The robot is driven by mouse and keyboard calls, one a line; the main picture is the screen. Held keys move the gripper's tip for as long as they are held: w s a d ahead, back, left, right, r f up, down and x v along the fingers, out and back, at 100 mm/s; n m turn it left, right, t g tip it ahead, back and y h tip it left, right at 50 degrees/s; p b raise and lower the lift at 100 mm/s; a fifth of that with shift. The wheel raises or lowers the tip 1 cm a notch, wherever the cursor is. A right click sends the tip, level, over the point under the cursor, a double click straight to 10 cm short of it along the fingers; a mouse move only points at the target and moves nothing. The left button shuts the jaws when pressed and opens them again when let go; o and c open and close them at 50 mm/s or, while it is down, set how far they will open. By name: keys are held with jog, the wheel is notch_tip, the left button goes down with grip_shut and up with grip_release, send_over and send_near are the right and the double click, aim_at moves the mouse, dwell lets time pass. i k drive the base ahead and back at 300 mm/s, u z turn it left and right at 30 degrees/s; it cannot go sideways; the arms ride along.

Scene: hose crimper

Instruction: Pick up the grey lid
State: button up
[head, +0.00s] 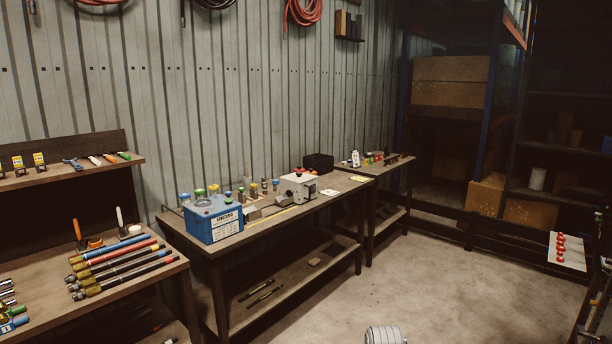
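I cannot clearly pick out the grey lid at this distance. Several small jars with coloured tops stand in and around a blue box (213,228) with a white label, on the middle workbench (267,224). My gripper does not show in the head view.
A grey machine (298,187) and a black bin (318,163) are on the middle bench. Coloured hoses (118,263) lie on the left bench. A shelf rack with cardboard boxes (449,82) stands at back right. The concrete floor (450,285) before the benches is mostly clear.

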aim_at(298, 177)
jog(key=z, duration=0.15)
jog(key=i, duration=1.9)
jog(key=u, duration=0.35)
jog(key=i, duration=1.25)
jog(key=u, duration=0.25)
